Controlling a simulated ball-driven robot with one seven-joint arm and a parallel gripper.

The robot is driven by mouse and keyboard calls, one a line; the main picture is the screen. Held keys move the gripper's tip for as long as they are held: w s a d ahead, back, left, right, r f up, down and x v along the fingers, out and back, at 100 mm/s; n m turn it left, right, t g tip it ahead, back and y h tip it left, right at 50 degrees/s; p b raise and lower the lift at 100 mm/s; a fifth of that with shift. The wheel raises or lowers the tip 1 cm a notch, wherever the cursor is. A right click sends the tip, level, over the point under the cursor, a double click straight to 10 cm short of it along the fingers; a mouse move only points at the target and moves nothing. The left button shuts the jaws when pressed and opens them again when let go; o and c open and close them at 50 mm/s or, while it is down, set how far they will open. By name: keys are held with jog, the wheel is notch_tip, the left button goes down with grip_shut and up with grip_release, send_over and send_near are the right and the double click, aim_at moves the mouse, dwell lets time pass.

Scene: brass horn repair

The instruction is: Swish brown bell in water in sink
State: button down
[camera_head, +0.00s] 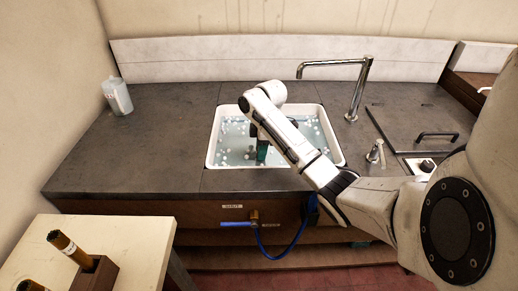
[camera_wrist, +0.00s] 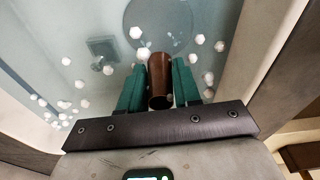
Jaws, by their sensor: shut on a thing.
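The sink (camera_head: 213,152) is a white-rimmed basin set in the dark counter. It holds bluish water (camera_head: 234,143) with several white foam-like bits on it. My gripper (camera_wrist: 168,82) is over the sink, its green fingers shut on the brown bell (camera_wrist: 159,76). In the wrist view the bell is a brown tapered tube between the fingers, its open end toward the camera. Its far end lies against the water; I cannot tell how deep it sits. In the head view my green fingers (camera_head: 262,150) reach down in the basin, and the bell is hidden there.
A chrome faucet (camera_head: 360,90) arches over the sink's back right. A small chrome fitting (camera_head: 376,152) stands to the right of the sink. A pale jug (camera_head: 117,96) stands at the counter's far left. A cream table (camera_head: 130,240) at front left holds brown tubes.

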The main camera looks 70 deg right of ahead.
jog(key=shift+s+d, duration=0.25)
jog(key=shift+s, duration=0.25)
jog(key=shift+s+d, duration=0.2)
jog(key=shift+s, duration=0.25)
jog(key=shift+w+a, duration=0.1)
jog(key=shift+w, duration=0.1)
jog(key=shift+w+a+p, duration=0.2)
jog(key=shift+w+a, duration=0.05)
jog(key=shift+w, duration=0.35)
jog(key=shift+w+a+p, duration=0.2)
jog(key=shift+w+a, duration=0.05)
jog(key=shift+w, duration=0.35)
jog(key=shift+s, duration=0.15)
jog(key=shift+s+d+p, duration=0.25)
jog(key=shift+s+d, duration=0.05)
jog(key=shift+s, duration=0.35)
jog(key=shift+s+d+p, duration=0.2)
jog(key=shift+s+d, duration=0.05)
jog(key=shift+s, duration=0.35)
jog(key=shift+w, duration=0.15)
jog(key=shift+w+a, duration=0.3)
jog(key=shift+w, duration=0.35)
jog(key=shift+w+a, duration=0.25)
jog(key=shift+w, duration=0.35)
jog(key=shift+r, duration=0.1)
